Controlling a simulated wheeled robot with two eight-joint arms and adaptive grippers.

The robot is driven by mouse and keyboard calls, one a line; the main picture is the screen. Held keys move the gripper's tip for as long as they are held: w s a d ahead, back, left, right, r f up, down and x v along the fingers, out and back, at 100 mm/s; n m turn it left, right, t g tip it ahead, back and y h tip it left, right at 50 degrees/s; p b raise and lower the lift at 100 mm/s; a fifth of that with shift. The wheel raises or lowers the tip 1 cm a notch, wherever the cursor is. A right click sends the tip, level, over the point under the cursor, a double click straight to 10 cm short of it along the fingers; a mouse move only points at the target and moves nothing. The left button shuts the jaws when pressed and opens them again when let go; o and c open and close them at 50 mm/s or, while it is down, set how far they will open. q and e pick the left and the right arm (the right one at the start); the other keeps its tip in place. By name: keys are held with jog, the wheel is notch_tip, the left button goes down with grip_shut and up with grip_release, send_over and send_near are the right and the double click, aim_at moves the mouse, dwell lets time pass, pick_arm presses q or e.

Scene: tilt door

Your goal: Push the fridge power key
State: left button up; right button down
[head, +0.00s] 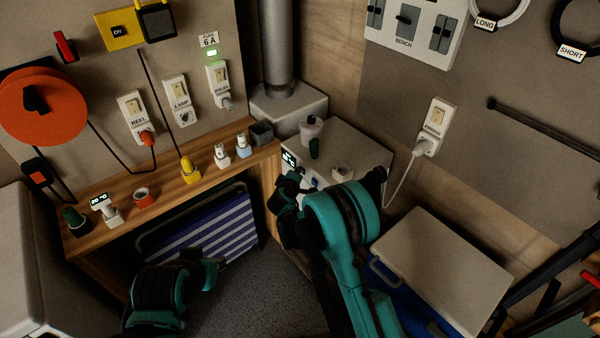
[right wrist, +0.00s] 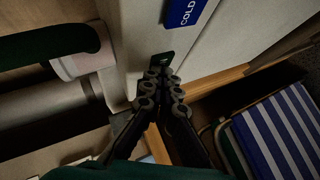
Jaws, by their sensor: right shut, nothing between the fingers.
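The small grey fridge (head: 350,150) stands in the corner at the right end of the wooden bench. A lit display (head: 289,158) shows on its front edge. My right gripper (head: 291,178) is just in front of that edge, below the display. In the right wrist view the gripper (right wrist: 160,74) is shut and empty. Its tips overlap a small dark panel (right wrist: 166,60) on the pale fridge front, beside a blue COLD label (right wrist: 186,10). I cannot tell whether they touch. The power key is not clearly visible. My left gripper (head: 216,264) is low, above the floor; its fingers are unclear.
A cup (head: 311,128), a dark green cylinder (head: 314,148) and a small pale item (head: 343,173) stand on the fridge. A wall socket (head: 436,125) holds a white plug. A lidded blue box (head: 440,270) stands at right; a striped chair (head: 205,228) is under the bench (head: 165,190).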

jog(key=shift+d, duration=0.1)
jog(key=shift+s+a+f, duration=0.1)
jog(key=shift+s+a, duration=0.1)
jog(key=s+a, duration=0.3)
jog(key=a, duration=0.2)
jog(key=shift+s, duration=0.3)
dwell(0.6)
